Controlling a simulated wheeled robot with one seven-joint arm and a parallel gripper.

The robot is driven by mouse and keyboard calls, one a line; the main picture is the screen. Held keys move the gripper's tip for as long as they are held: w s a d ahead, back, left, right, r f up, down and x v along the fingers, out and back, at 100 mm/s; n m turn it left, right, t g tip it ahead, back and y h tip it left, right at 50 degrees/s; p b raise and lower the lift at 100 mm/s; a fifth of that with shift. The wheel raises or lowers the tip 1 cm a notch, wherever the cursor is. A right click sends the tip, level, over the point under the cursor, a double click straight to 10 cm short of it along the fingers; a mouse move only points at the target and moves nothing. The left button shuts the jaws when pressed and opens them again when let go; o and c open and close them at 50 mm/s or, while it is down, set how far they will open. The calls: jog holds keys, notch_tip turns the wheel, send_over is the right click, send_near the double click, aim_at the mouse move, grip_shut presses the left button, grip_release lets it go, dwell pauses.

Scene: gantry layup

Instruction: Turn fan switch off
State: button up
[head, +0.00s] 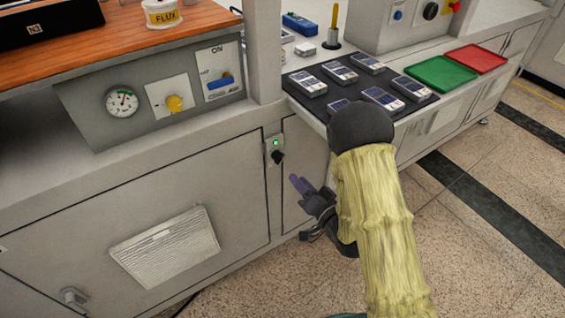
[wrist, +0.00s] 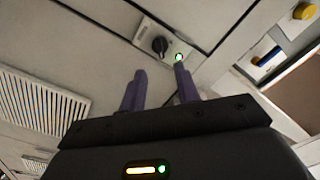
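A small grey switch plate (head: 274,143) is on the cabinet front, on the post between the two doors. It has a black rotary knob (head: 277,157) and a lit green lamp (head: 275,143). In the wrist view the black knob (wrist: 159,45) and the glowing green lamp (wrist: 179,57) lie just beyond the fingertips. I cannot read a label on the plate. My gripper (head: 300,184) is below and right of the plate in the head view. In the wrist view its two purple fingers (wrist: 161,74) stand apart with nothing between them, and the knob shows beyond the gap.
A panel (head: 151,75) above left has a gauge (head: 121,101), a yellow knob (head: 175,103) and a blue-handled switch (head: 220,83) marked ON. A vent grille (head: 166,246) is on the door. A black mat (head: 316,102) with several devices and green (head: 441,74) and red (head: 475,58) trays lie right.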

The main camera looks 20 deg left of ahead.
aim_at(281, 160)
jog(key=x, duration=0.9)
jog(key=shift+w+a, duration=0.2)
jog(key=shift+w, duration=0.05)
jog(key=c, duration=0.6)
